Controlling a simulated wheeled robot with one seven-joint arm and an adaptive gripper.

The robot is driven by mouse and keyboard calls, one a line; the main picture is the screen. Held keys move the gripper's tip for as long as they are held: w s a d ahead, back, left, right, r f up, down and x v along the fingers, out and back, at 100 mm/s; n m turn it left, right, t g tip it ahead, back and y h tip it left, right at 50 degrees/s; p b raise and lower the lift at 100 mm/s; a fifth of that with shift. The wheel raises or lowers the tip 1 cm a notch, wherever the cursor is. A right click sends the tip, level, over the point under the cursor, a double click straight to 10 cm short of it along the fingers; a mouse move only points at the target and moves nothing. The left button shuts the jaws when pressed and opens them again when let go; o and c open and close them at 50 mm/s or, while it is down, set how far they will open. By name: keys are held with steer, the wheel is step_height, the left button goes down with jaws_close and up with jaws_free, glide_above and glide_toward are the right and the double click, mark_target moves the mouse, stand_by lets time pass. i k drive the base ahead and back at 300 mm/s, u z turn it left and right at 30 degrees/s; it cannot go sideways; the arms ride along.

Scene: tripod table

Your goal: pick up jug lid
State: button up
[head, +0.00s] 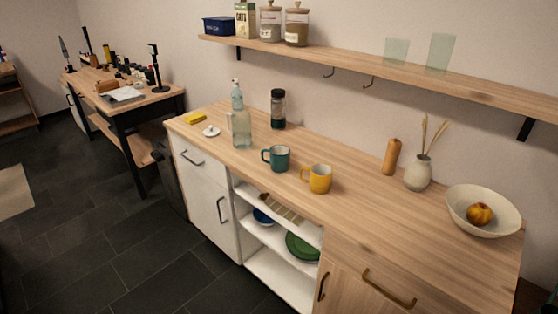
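A small round white lid with a knob (211,131), which looks like the jug lid, lies on the wooden counter (345,220) near its left end. A clear glass jug (240,130) stands upright just right of it, apart from the lid. My gripper is not in this view.
A yellow sponge (195,119) lies behind the lid. A clear bottle (237,94), a dark-lidded jar (278,108), a green mug (277,158) and a yellow mug (317,179) stand nearby. A shelf (350,72) overhangs the counter's back. Floor in front is clear.

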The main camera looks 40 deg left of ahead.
mark_target(212, 131)
steer(key=u, duration=1.65)
